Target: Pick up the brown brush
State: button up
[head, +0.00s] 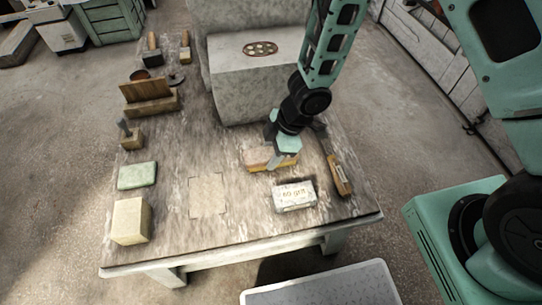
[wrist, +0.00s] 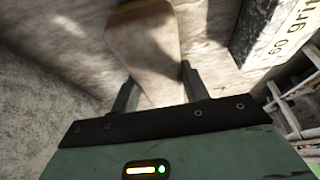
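A brown wooden block-like piece (head: 258,157), which I take to be the brown brush, lies on the worn table under my gripper (head: 272,160). In the wrist view the brush (wrist: 145,45) runs between the two fingers of my gripper (wrist: 158,80), with one finger along each side. The fingers are spread about as wide as the brush. No clear grip on it shows, and its near end is hidden by the gripper body. The brush rests on the table.
A white block marked "60 grit" (head: 294,195) lies just in front, and a wooden-handled tool (head: 340,176) lies to the right. A big plaster block (head: 252,85) stands behind. A green pad (head: 137,175) and a tan block (head: 131,221) are at left.

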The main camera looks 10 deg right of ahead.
aim_at(271, 152)
notch_tip(271, 152, up, 10)
jog(key=p, duration=0.7)
jog(key=shift+o, duration=0.9)
dwell(0.4)
